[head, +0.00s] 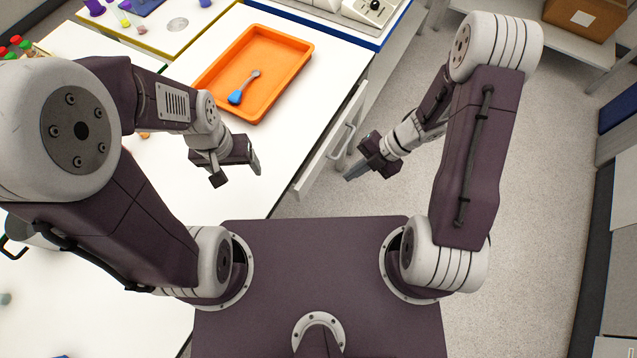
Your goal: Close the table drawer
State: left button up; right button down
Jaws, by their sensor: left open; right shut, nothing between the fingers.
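The drawer front (328,152) is a white panel with a pale bar handle (349,138), along the right side of the white table. It seems to stand out a little past the table edge; the drawer's inside is not clearly visible. My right gripper (349,177) is shut and empty, with its tips pointing left, close to the near end of the handle. Whether it touches the handle or panel I cannot tell. My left gripper (238,173) is open and empty above the table top, left of the drawer.
An orange tray (213,82) holding a blue-headed scoop (236,97) stands on the table (334,62). Machines stand on a blue-edged surface at the top. A cardboard box (585,18) is on a shelf at top right. The floor (535,190) to the right is clear.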

pick_arm(q)
jog(key=shift+f, duration=0.2)
pick_arm(e)
jog(key=shift+w+f, duration=0.2)
jog(key=shift+f, duration=0.05)
jog(key=b, duration=0.2)
send_near(308, 187)
notch_tip(308, 187, down, 4)
jog(key=s, duration=0.3)
pick_arm(q)
jog(key=shift+f+p, duration=0.55)
jog(key=shift+f, duration=0.05)
pick_arm(e)
jog(key=w+a, duration=0.2)
jog(key=shift+w+a, duration=0.2)
jog(key=shift+a, duration=0.2)
